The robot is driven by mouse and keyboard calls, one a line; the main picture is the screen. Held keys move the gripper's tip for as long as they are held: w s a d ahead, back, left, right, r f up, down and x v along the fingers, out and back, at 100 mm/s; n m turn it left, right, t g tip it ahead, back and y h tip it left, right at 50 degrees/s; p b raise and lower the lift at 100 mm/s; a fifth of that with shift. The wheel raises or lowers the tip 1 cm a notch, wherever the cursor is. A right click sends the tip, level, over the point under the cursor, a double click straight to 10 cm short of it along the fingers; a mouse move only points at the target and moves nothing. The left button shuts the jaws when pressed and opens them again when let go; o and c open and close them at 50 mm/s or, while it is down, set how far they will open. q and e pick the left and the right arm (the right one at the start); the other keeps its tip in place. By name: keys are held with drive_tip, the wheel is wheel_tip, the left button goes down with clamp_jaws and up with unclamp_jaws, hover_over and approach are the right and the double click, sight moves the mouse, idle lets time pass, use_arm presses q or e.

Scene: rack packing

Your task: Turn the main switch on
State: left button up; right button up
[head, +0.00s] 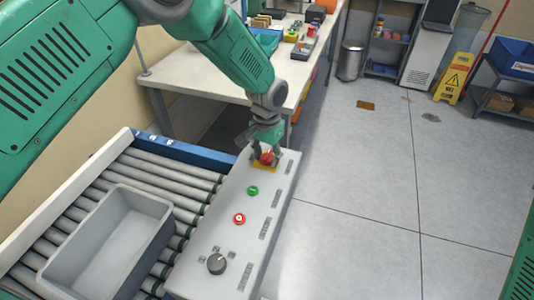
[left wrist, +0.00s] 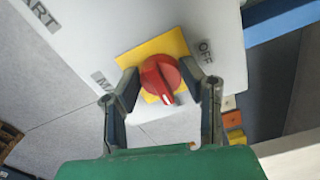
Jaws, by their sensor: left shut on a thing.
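The main switch is a red rotary knob (head: 267,158) on a yellow plate (head: 261,168) at the far end of the grey control panel (head: 233,195). In the left wrist view the red knob (left wrist: 160,76) sits between my fingers, and its white mark points down toward the gripper's palm. An "OFF" label (left wrist: 206,52) is to the right of the plate; a label starting "MA" (left wrist: 101,78) is partly hidden by the left finger. My left gripper (head: 266,153) comes from above and is shut on the knob; it also shows in the wrist view (left wrist: 171,88). My right gripper is out of view.
The panel also carries a green button (head: 253,190), a red button (head: 239,219) and a black dial (head: 216,264). A grey bin (head: 160,205) sits on the roller conveyor (head: 165,168) at left. A white worktable (head: 215,78) stands behind.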

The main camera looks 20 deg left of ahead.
sight(268, 153)
use_arm(q)
drive_tip(key=shift+d+f+m, duration=0.1)
drive_tip(key=shift+m, duration=0.7)
drive_tip(key=shift+w, duration=0.1)
drive_tip(key=o, duration=1.1)
drive_tip(key=shift+w, duration=0.1)
drive_tip(key=shift+o, duration=0.2)
wheel_tip(268, 153, up, 12)
drive_tip(key=shift+w, duration=0.1)
